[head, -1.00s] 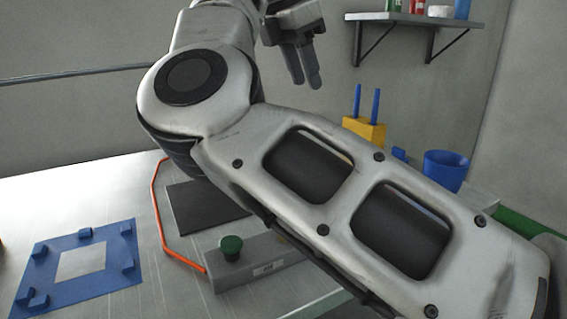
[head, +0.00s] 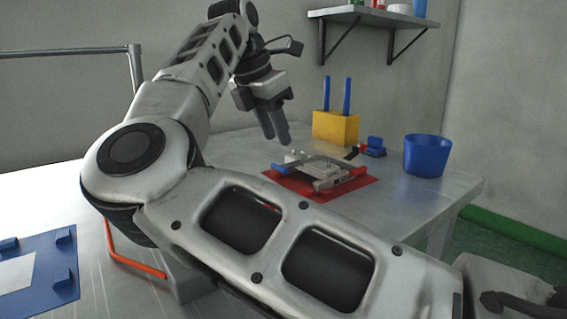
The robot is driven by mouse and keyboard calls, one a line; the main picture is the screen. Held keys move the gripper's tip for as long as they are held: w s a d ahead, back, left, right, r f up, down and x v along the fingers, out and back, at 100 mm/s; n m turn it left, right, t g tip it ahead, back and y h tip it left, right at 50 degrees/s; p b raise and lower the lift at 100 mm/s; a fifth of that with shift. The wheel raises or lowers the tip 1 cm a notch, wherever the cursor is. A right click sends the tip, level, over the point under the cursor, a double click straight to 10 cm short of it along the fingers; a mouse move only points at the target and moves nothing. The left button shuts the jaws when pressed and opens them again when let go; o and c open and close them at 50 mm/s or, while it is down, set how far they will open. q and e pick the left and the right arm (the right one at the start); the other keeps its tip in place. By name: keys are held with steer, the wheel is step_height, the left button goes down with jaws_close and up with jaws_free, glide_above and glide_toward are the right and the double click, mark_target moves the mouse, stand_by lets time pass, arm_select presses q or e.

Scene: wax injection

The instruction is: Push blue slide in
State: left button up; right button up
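A metal mould-like assembly (head: 312,168) lies on a red mat (head: 295,187) on the table. My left gripper is not in view.
A yellow block (head: 335,128) with two blue rods and a blue cup (head: 427,155) stand behind and right. A small blue object (head: 375,146) lies between them. A blue frame (head: 62,262) lies at left. My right arm hides much of the table. A wall shelf (head: 370,14) is above.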

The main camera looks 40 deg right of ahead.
mark_target(288, 166)
steer(key=b+x, duration=0.1)
steer(key=x, duration=0.4)
steer(key=shift+f, duration=0.2)
steer(key=shift+d+f, duration=0.15)
steer(key=shift+f, duration=0.15)
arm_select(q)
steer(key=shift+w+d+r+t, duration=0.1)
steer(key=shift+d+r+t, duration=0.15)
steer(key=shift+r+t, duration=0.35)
arm_select(e)
jaws_close()
